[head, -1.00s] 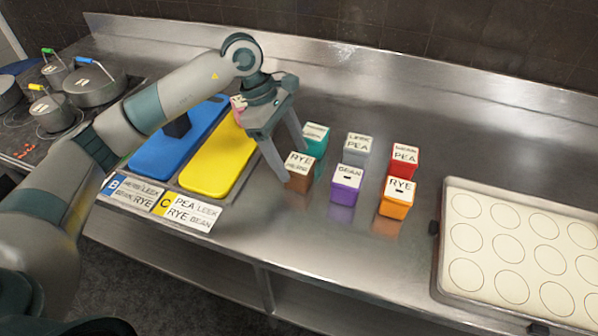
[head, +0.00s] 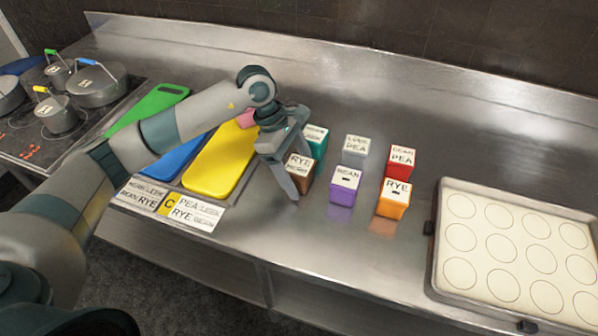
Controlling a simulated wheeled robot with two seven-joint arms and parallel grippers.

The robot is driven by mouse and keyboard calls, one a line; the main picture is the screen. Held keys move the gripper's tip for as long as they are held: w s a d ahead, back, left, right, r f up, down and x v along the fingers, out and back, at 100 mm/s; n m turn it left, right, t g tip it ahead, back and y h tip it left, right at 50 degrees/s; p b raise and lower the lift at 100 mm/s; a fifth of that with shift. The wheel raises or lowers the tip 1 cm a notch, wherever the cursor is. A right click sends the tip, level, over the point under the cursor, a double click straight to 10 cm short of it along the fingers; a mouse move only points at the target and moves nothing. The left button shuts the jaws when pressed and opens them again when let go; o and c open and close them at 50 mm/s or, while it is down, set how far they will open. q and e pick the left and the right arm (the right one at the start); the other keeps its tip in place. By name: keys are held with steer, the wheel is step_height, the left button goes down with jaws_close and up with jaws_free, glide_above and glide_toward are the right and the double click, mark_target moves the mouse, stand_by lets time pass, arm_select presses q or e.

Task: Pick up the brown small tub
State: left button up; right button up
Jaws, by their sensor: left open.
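The brown small tub (head: 303,183) stands upright on the steel counter, at the near left of a group of small tubs. Its pale top label reads RYE on the first line; the second line is too small to read surely. My left gripper (head: 300,174) is open and low at the tub, with one finger down at its left front side. The other finger is partly hidden behind the tub, so I cannot tell whether either finger touches it. My right gripper is out of view.
A teal tub (head: 319,146) stands close behind; purple (head: 342,190), grey (head: 354,156), orange (head: 392,205) and red (head: 401,166) tubs stand to the right. Yellow (head: 215,170), blue (head: 165,163) and green (head: 150,104) boards lie left. A baking tray (head: 437,225) is at right.

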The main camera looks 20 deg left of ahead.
mark_target(301, 165)
arm_select(q)
steer(key=shift+c, duration=0.3)
steer(key=c, duration=1.2)
steer(key=shift+r, duration=0.15)
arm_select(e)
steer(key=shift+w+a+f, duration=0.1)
